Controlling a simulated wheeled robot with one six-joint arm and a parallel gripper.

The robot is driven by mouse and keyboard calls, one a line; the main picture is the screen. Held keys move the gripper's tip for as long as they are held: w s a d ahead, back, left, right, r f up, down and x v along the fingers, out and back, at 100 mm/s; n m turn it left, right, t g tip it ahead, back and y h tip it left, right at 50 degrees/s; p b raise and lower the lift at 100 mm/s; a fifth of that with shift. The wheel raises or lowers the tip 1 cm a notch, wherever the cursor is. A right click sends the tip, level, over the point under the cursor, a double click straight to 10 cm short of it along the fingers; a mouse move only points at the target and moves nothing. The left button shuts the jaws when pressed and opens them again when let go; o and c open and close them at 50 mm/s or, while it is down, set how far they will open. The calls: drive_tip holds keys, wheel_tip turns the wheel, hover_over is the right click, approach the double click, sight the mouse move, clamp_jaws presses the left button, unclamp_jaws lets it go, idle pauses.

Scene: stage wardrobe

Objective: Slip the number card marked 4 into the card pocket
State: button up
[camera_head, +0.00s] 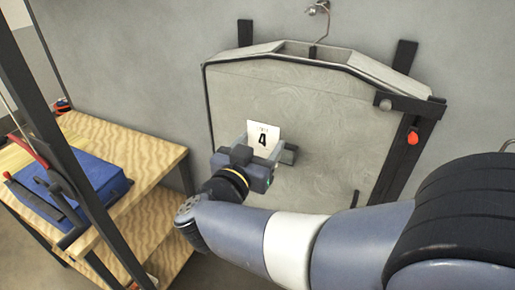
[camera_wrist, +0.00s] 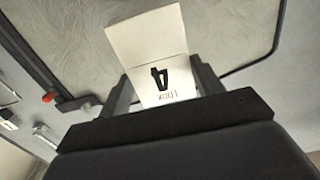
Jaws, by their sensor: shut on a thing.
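The white number card (camera_head: 263,137), printed with a black 4, is in my gripper (camera_head: 262,160) in front of the grey hanging bag (camera_head: 300,105). In the wrist view the card (camera_wrist: 160,82) appears upside down between the two dark fingers, which are shut on it. A blank pale rectangle (camera_wrist: 147,35) adjoins its printed part along a crease-like line. I cannot tell whether this is more of the card or the card pocket. My gripper hides the card's lower part in the head view. Any gap between card and bag cannot be judged.
A wooden shelf unit (camera_head: 130,145) with a blue case (camera_head: 90,180) stands at the left. A dark rail (camera_head: 400,160) with a red knob (camera_head: 412,138) is right of the bag. A metal hook (camera_head: 318,9) is above it.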

sight(284, 114)
drive_tip(key=shift+f+b+x, duration=0.15)
drive_tip(key=shift+b+x, duration=0.7)
drive_tip(key=shift+x, duration=1.8)
drive_tip(key=shift+f+b+x, duration=0.15)
drive_tip(key=shift+b+x, duration=0.65)
drive_tip(key=shift+x, duration=1.85)
drive_tip(key=shift+s+f+b, duration=0.1)
drive_tip(key=shift+f+b, duration=0.7)
drive_tip(key=shift+b, duration=0.15)
drive_tip(key=shift+f+b, duration=0.65)
drive_tip(key=shift+f, duration=0.9)
drive_tip(key=o, duration=1)
drive_tip(key=shift+o, duration=0.2)
drive_tip(key=v, duration=1)
drive_tip(key=shift+s+a+b, duration=0.15)
drive_tip(key=shift+s+b, duration=0.25)
